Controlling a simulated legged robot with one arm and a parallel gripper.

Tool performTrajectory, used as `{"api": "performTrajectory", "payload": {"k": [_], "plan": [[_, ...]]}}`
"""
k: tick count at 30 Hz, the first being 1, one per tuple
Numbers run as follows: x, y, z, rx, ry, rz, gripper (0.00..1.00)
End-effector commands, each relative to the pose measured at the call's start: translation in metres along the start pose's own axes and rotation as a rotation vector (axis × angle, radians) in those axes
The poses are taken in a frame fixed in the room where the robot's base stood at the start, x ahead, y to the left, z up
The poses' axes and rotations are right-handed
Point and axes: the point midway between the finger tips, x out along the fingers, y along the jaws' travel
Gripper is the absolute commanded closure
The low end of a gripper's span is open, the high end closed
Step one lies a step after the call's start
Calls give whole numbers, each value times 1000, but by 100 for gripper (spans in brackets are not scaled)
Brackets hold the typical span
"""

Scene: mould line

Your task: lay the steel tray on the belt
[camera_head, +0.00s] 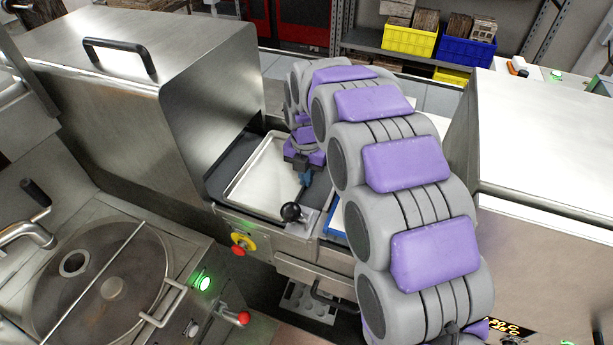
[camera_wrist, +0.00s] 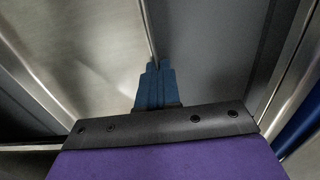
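The steel tray (camera_head: 262,184), a shallow bright metal sheet with a raised rim, lies flat over the dark belt (camera_head: 226,168) between the two steel housings. I cannot tell whether its whole underside touches the belt. My gripper (camera_head: 306,179) is at the tray's right rim. In the wrist view the blue fingers of my gripper (camera_wrist: 155,72) are close together on the rim of the steel tray (camera_wrist: 85,40), shut on it. Dark belt (camera_wrist: 215,50) shows beside the rim there. My arm hides part of the area to the right.
A steel hood (camera_head: 140,80) stands left of the belt, another steel housing (camera_head: 550,130) right. A black ball knob (camera_head: 291,212) and a red emergency button (camera_head: 239,250) sit at the front edge. A round-lidded machine (camera_head: 105,290) stands front left. Yellow (camera_head: 408,40) and blue (camera_head: 466,50) crates are behind.

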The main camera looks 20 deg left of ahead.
Motion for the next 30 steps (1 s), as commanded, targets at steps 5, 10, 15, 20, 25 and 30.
{"api": "performTrajectory", "payload": {"k": [5,10,15,20,25,30], "plan": [[-1,0,0,-1,-1,1,89],[-2,-2,0,-1,0,2,72],[-2,-3,0,-1,0,3,72],[-6,-1,0,-1,0,2,72],[-31,0,0,-1,-3,3,72],[-68,0,1,-1,-5,5,72]]}}
